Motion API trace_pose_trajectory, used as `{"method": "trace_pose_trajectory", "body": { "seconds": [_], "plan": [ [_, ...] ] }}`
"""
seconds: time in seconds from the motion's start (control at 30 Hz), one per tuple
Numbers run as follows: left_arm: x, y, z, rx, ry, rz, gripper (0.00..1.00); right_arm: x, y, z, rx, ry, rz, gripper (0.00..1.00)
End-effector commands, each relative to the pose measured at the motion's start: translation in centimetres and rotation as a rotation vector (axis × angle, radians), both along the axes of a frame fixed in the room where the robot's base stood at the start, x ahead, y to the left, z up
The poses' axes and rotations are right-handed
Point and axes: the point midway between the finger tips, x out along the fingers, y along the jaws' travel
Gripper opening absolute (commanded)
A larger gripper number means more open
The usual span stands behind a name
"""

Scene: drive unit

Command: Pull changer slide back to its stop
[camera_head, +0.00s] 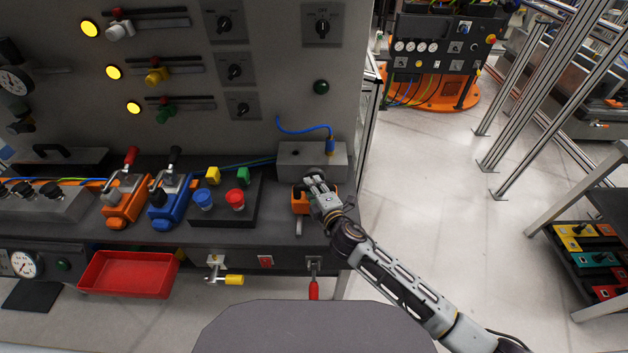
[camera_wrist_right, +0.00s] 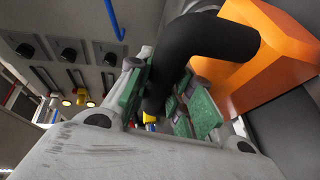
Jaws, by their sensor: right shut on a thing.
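The changer slide looks to be the orange block (camera_head: 300,203) at the right end of the bench, in front of a grey box (camera_head: 290,160). The block also shows in the right wrist view (camera_wrist_right: 270,60), with a thick black handle (camera_wrist_right: 215,38) beside it. My right gripper (camera_head: 318,182) is at the block's upper right. In the right wrist view its green-padded fingers (camera_wrist_right: 168,95) are shut around the black handle. The gripper hides part of the block and most of the handle in the head view. My left gripper is not in view.
To the left stand a black box with blue and red buttons (camera_head: 235,200), a blue clamp (camera_head: 168,203) and an orange clamp (camera_head: 125,203). A blue cable (camera_head: 305,130) runs into the grey box. A red tray (camera_head: 130,274) sits below the bench.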

Motion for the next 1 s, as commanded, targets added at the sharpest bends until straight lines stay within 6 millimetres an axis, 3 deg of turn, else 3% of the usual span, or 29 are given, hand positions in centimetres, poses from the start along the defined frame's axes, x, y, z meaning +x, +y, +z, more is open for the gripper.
{"method": "trace_pose_trajectory", "body": {
  "seconds": [0.2, 0.57, 0.6, 0.73, 1.0],
  "plan": [
    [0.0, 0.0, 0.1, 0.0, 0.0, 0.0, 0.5, -1.8, 0.0, -0.3, -0.001, 0.006, 0.001, 0.0],
    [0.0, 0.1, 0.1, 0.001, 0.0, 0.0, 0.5, -2.1, 0.1, -0.4, -0.002, 0.006, 0.003, 0.0],
    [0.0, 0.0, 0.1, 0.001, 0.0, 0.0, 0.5, -2.1, 0.1, -0.4, -0.002, 0.008, 0.003, 0.26],
    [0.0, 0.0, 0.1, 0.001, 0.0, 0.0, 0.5, -2.1, 0.1, -0.3, -0.002, 0.006, 0.002, 0.42],
    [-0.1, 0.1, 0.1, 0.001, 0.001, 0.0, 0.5, -1.9, 0.0, -0.1, -0.001, 0.003, 0.001, 0.44]
  ]
}}
